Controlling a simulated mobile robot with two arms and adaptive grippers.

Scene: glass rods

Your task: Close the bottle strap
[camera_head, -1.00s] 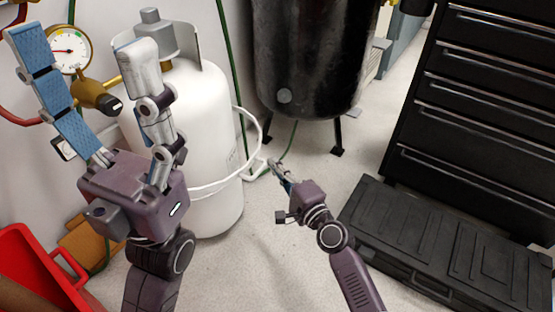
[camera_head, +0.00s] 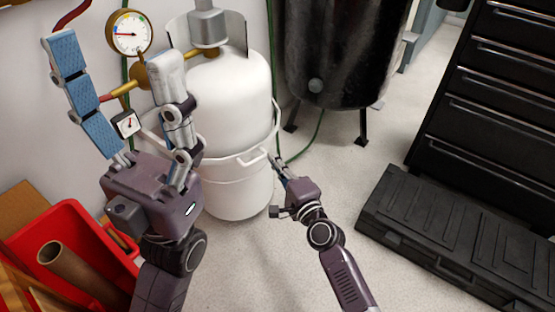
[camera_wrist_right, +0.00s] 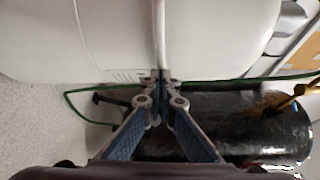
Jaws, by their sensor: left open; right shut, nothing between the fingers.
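The white gas bottle (camera_head: 228,105) stands upright on the floor by the wall. Its thin white strap (camera_head: 228,158) runs around the front at mid-height, with a section looping up along the bottle's right side. My right gripper (camera_head: 274,160) is shut with its tips at the strap near the bottle's right edge. In the right wrist view the gripper (camera_wrist_right: 157,78) points at the strap (camera_wrist_right: 160,35), which crosses the bottle; I cannot tell whether they touch. My left gripper (camera_head: 113,52) is open and empty, in front of the bottle's left side, hiding part of the strap there.
A pressure gauge (camera_head: 129,33) with brass fittings is behind my left gripper. A red crate (camera_head: 70,235) holding tubes is at lower left. A dark tank (camera_head: 340,45), a black drawer cabinet (camera_head: 500,110) and a black case (camera_head: 450,235) stand right. Floor between is clear.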

